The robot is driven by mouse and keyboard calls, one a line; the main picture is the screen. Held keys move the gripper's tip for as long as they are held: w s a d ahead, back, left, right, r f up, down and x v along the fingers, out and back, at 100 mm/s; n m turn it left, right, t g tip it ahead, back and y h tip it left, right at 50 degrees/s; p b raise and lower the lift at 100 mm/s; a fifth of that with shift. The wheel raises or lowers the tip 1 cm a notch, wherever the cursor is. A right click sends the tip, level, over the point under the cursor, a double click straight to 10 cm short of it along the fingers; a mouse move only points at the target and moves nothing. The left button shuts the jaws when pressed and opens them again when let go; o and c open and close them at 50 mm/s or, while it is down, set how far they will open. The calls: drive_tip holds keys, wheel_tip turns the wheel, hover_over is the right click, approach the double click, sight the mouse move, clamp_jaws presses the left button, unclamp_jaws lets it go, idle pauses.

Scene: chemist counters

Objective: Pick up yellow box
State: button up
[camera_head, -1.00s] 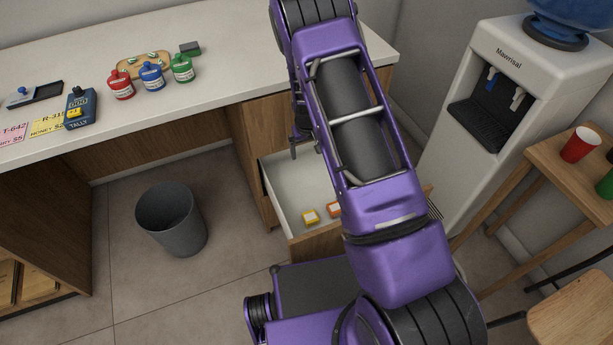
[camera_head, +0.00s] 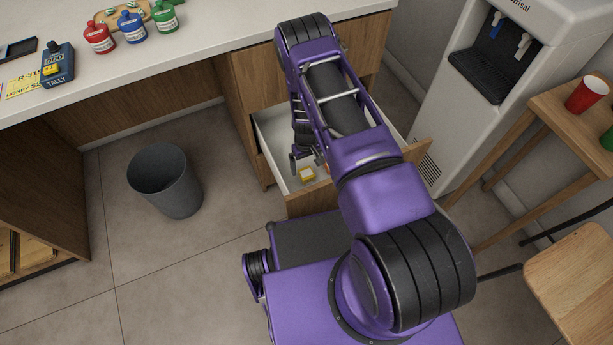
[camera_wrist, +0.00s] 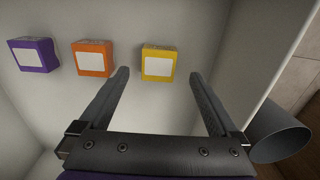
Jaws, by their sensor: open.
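The yellow box (camera_wrist: 159,62) is a small cube with a pale label, lying on the white floor of an open drawer (camera_head: 272,128). In the wrist view it sits just beyond my open gripper (camera_wrist: 160,80), roughly in line with the gap between the fingertips and apart from them. In the head view the yellow box (camera_head: 307,174) shows near the drawer's front, beside my gripper (camera_head: 304,160), which is down in the drawer and partly hidden by my arm.
An orange box (camera_wrist: 92,59) and a purple box (camera_wrist: 34,54) lie in a row left of the yellow one. The drawer's wooden front (camera_head: 303,203) stands close by. A grey bin (camera_head: 166,181) stands on the floor to the left; a water dispenser (camera_head: 480,100) stands right.

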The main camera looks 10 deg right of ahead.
sight(307, 174)
drive_tip(key=shift+s+d+f+b, duration=0.15)
drive_tip(key=shift+f+b, duration=0.35)
drive_tip(key=shift+f, duration=2.25)
drive_tip(key=c, duration=1.5)
drive_tip(key=shift+r, duration=0.1)
